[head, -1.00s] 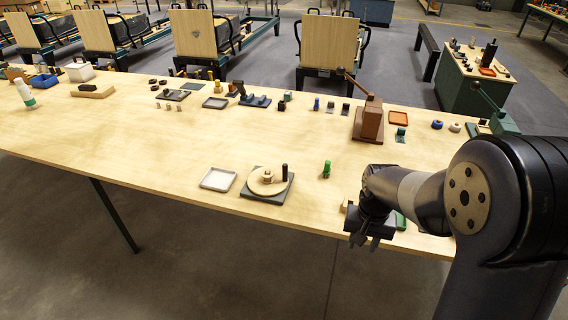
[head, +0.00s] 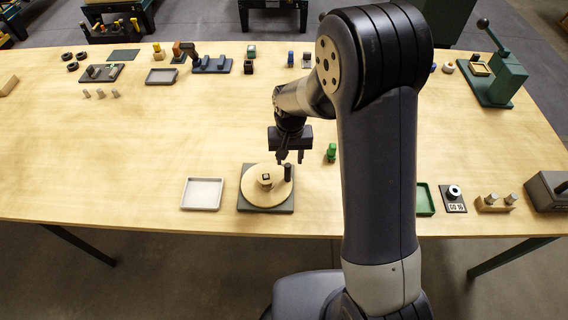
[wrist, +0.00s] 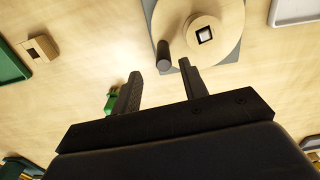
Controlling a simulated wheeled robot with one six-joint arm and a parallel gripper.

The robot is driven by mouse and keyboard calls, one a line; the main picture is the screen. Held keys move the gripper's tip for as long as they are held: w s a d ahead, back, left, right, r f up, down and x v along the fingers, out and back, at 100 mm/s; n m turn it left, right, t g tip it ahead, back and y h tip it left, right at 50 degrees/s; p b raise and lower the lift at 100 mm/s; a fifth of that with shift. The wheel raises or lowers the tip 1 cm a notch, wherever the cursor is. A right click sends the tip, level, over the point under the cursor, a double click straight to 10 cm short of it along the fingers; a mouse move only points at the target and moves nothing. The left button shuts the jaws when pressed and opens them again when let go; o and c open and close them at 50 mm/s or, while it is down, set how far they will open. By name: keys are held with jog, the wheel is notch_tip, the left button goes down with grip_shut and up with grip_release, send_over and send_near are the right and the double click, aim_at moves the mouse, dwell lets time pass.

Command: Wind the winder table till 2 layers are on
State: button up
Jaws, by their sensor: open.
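The winder table (head: 252,192) is a round wooden disc on a dark grey square base (head: 266,209) near the front edge of the bench. A wooden hub with a dark square top (head: 265,179) stands at its middle. A black upright handle (head: 288,173) stands near the disc's right rim. My gripper (head: 291,157) is above and just behind the handle, with its fingers pointing down, open and empty. In the wrist view the fingers (wrist: 158,88) are apart, and the handle (wrist: 163,56) is beyond them, not between them. I cannot tell any wound layers on the hub.
A white tray (head: 202,194) lies left of the winder. A small green object (head: 331,152) stands right of my gripper. A green tray (head: 425,199) and a GO 10 gauge plate (head: 453,198) lie farther right. The bench left of the white tray is clear.

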aim_at(288, 164)
jog(key=f, duration=0.5)
jog(key=f+p, duration=0.1)
jog(key=f, duration=0.1)
jog(key=shift+w+a+f, duration=0.2)
jog(key=shift+w+a, duration=0.05)
jog(key=shift+w, duration=0.05)
grip_shut()
dwell(0.4)
